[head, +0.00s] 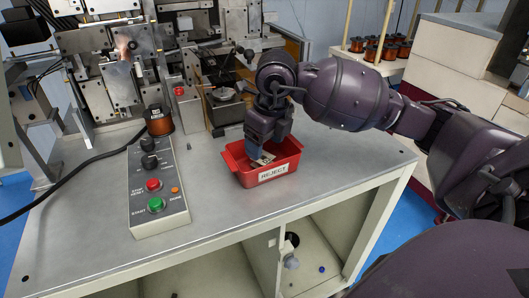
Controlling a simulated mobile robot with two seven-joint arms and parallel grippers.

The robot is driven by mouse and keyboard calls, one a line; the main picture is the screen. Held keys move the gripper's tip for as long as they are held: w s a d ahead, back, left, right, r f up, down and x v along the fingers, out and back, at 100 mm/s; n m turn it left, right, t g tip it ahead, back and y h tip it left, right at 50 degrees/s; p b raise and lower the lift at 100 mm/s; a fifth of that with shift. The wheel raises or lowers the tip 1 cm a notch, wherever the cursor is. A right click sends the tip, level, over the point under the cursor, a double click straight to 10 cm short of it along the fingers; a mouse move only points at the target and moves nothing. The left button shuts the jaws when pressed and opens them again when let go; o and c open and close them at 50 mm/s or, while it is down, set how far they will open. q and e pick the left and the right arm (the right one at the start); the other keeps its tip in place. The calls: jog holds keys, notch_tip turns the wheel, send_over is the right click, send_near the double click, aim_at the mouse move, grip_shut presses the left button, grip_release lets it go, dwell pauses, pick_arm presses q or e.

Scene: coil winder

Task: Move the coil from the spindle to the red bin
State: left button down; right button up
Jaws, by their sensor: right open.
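The red bin (288,163), labelled REJECT, sits on the grey bench near its front edge. My right gripper (254,150) points down over the left part of the bin, its fingertips at or inside the rim. It is open. A small pale and brown item (264,159) lies in the bin beside the fingers; partly hidden, I cannot tell whether it is the coil. The winding machine (118,85) stands at the back left with metal plates; a small copper-coloured spot (131,45) shows on it, and I cannot clearly make out a coil on a spindle. My left gripper is out of view.
A control box (158,190) with red and green buttons stands left of the bin. A copper wire spool (159,121) stands behind it. A black cable crosses the bench's left side. More spools (372,52) sit on a back table. The bench front is clear.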

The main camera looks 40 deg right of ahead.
aim_at(270, 161)
notch_tip(270, 161, up, 7)
jog(key=s, duration=0.1)
jog(key=shift+p, duration=0.3)
jog(key=shift+s+d, duration=0.1)
jog(key=shift+s, duration=0.05)
dwell(0.4)
